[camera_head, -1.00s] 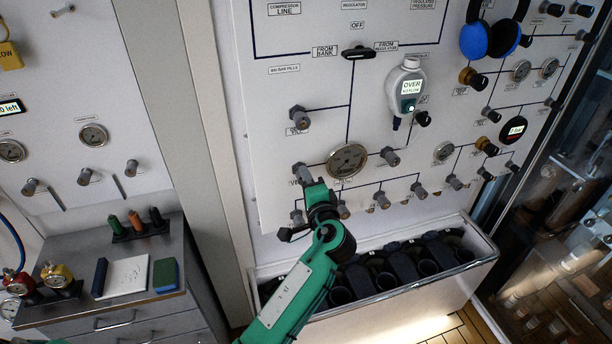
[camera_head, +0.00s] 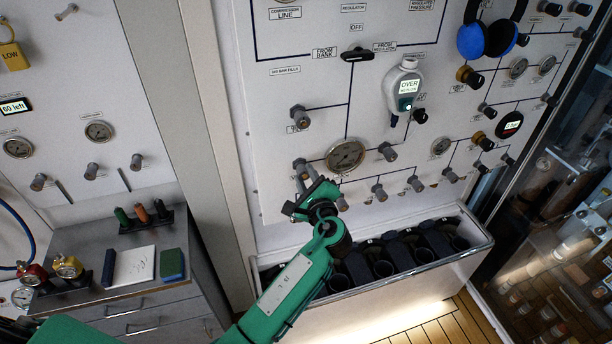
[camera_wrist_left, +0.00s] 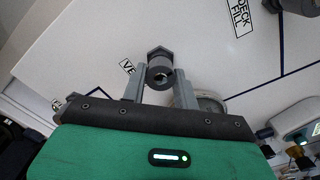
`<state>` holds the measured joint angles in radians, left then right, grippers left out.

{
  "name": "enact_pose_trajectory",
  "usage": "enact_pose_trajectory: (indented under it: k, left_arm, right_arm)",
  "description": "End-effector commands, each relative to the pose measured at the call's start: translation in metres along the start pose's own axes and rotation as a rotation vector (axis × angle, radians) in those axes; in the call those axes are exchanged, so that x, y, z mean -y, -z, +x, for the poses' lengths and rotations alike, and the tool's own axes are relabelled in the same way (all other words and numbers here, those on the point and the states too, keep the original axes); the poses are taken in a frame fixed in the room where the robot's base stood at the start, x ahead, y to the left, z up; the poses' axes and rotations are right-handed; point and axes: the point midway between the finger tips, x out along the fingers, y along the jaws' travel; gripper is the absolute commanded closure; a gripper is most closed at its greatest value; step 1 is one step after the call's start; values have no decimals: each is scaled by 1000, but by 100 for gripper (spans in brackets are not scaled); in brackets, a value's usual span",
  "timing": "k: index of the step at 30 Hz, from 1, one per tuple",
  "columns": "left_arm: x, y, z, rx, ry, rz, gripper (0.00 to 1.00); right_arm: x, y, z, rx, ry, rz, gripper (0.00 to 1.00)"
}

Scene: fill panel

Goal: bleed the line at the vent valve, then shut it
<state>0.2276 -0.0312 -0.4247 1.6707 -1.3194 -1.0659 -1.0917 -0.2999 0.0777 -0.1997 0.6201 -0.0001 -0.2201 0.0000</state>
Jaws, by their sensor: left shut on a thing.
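The vent valve (camera_head: 300,166) is a small grey knob at the lower left of the white panel, left of a large round gauge (camera_head: 345,156). My left gripper (camera_head: 303,181), on the green arm, reaches up to it from below. In the left wrist view the dark hexagonal knob (camera_wrist_left: 160,70) sits between the two grey fingers (camera_wrist_left: 160,88), which are shut on it. A partly hidden label starting "VE" (camera_wrist_left: 127,67) lies beside it. How far the valve is turned cannot be told. My right gripper is not in view.
More grey knobs (camera_head: 379,193) sit close to the right of my left gripper. A bin of dark cylinders (camera_head: 470,262) stands below the panel. A grey-white flow meter reading "OVER" (camera_head: 404,88) hangs higher up. A steel cabinet (camera_head: 150,312) stands at the left.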

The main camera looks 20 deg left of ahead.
Motion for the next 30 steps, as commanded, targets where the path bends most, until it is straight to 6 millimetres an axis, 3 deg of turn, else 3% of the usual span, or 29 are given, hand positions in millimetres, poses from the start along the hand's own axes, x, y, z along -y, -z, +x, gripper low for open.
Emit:
enact_pose_trajectory:
  k: [21,22,24,25,30]
  left_arm:
    - [-2,2,-1,-3,-2,79,93]
    - [-2,2,-1,-3,-2,79,66]
    - [-2,2,-1,-3,-2,78,53]
    - [-2,2,-1,-3,-2,78,48]
    - [-1,1,0,-2,-2,77,48]
  right_arm:
    - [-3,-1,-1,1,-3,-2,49]
    - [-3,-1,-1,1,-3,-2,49]
    - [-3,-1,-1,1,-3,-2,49]
    - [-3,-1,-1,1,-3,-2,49]
    - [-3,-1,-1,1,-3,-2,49]
